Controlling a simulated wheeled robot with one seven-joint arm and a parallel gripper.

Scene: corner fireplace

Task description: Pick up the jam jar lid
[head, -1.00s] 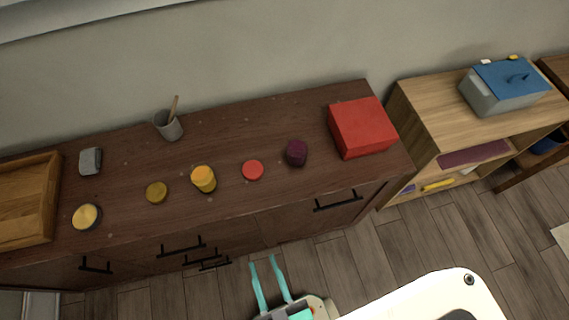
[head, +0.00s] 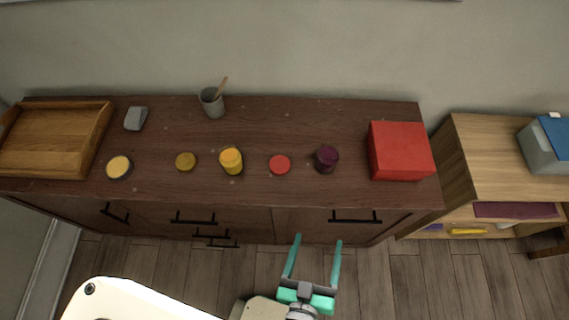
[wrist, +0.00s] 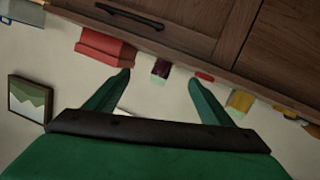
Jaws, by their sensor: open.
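A flat red lid (head: 280,164) lies on the dark wooden cabinet top, near its front, between a dark purple jar (head: 326,159) and a yellow jar (head: 231,160). A flat, dull gold lid (head: 186,161) lies left of the yellow jar. No label shows which lid is the jam jar's; the red one lies beside the purple jar. My gripper (head: 318,240) is open and empty in front of the cabinet, apart from both lids. In the wrist view, the red lid (wrist: 204,76) shows edge-on at the cabinet edge, beyond my open fingers (wrist: 159,78).
A red box (head: 400,152) stands at the cabinet's right end. A grey cup with a stick (head: 212,102), a grey block (head: 136,119), a yellow-topped round tin (head: 119,167) and a wooden tray (head: 58,140) are also on top. Drawer handles (head: 355,217) stick out in front.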

